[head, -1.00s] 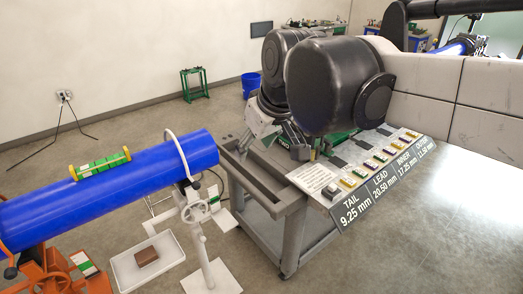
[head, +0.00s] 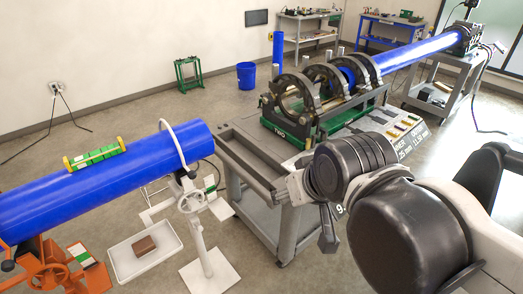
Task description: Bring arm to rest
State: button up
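My arm fills the lower right of the head view, with its black joints and white links in front of the cart. My gripper (head: 328,232) hangs low beside the front right part of the grey cart (head: 262,178), over the floor side. Its dark fingers point down and are seen small and partly from the side, so whether they are apart or closed is unclear. I see no object in it. The fusion machine (head: 318,105), with black ring clamps on a green base, stands on the cart, apart from my arm.
A blue pipe (head: 90,190) lies on stands at the left with a green level (head: 95,155) on it. A white tray (head: 145,255) with a brown block (head: 144,246) is on the floor. The label board (head: 400,120) is partly hidden by my arm. Floor between the pipe and cart is partly clear.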

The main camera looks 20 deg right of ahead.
notch_tip(320, 180, down, 11)
jog(key=b, duration=1)
jog(key=shift+b, duration=0.35)
jog(key=shift+c, duration=0.4)
dwell(0.6)
